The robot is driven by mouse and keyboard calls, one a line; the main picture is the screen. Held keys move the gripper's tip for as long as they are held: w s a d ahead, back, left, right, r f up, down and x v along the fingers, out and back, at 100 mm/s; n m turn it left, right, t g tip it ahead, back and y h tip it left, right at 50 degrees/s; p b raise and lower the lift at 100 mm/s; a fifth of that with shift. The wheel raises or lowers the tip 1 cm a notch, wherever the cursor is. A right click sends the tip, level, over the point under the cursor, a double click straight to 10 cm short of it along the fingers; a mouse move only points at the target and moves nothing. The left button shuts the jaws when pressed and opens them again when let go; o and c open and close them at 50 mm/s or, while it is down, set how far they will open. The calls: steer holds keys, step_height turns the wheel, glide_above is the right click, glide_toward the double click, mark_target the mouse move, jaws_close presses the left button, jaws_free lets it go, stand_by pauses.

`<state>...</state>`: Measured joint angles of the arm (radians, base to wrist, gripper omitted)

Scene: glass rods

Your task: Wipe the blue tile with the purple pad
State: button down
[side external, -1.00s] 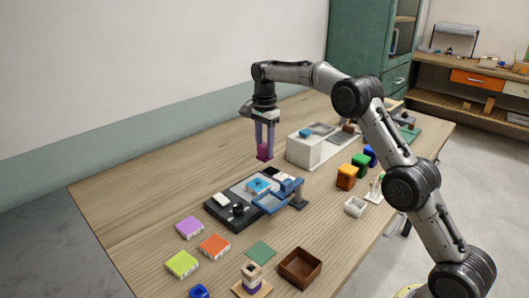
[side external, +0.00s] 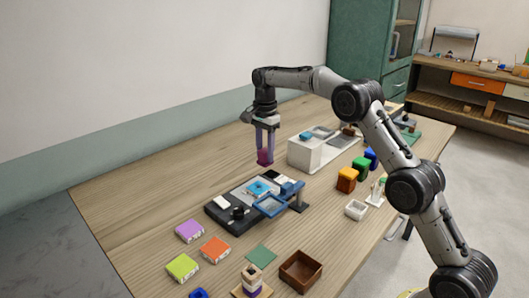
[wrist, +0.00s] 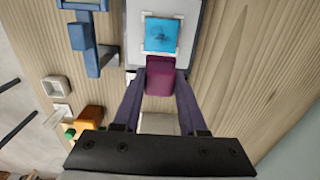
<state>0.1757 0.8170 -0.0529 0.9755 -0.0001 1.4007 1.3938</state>
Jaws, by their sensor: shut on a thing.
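The blue tile (wrist: 161,35) lies face up in a pale holder on the dark board, with a dark smudge on its face. It also shows in the side view (side external: 258,188). My gripper (side external: 265,155) is shut on the purple pad (wrist: 160,77), which hangs between its two fingers. In the side view the pad (side external: 265,158) is above the table, behind the board and apart from the tile. In the wrist view the pad appears just below the tile's near edge.
A blue hinged frame on a post (side external: 270,205) stands at the board's front right. A white box (side external: 305,153) is to the right of my gripper. Purple (side external: 190,231), orange (side external: 215,250) and green (side external: 182,268) tiles lie at front left. The table's back left is clear.

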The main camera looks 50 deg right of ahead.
steer(key=shift+f, duration=3.05)
steer(key=shift+a+f, duration=0.45)
steer(key=shift+f, duration=0.2)
steer(key=shift+a, duration=2.55)
steer(key=shift+d, duration=2.95)
steer(key=shift+d+r, duration=0.1)
steer(key=shift+r, duration=0.05)
step_height(320, 180, up, 8)
steer(key=shift+f, duration=0.25)
steer(key=shift+r, duration=0.2)
steer(key=shift+s, duration=0.1)
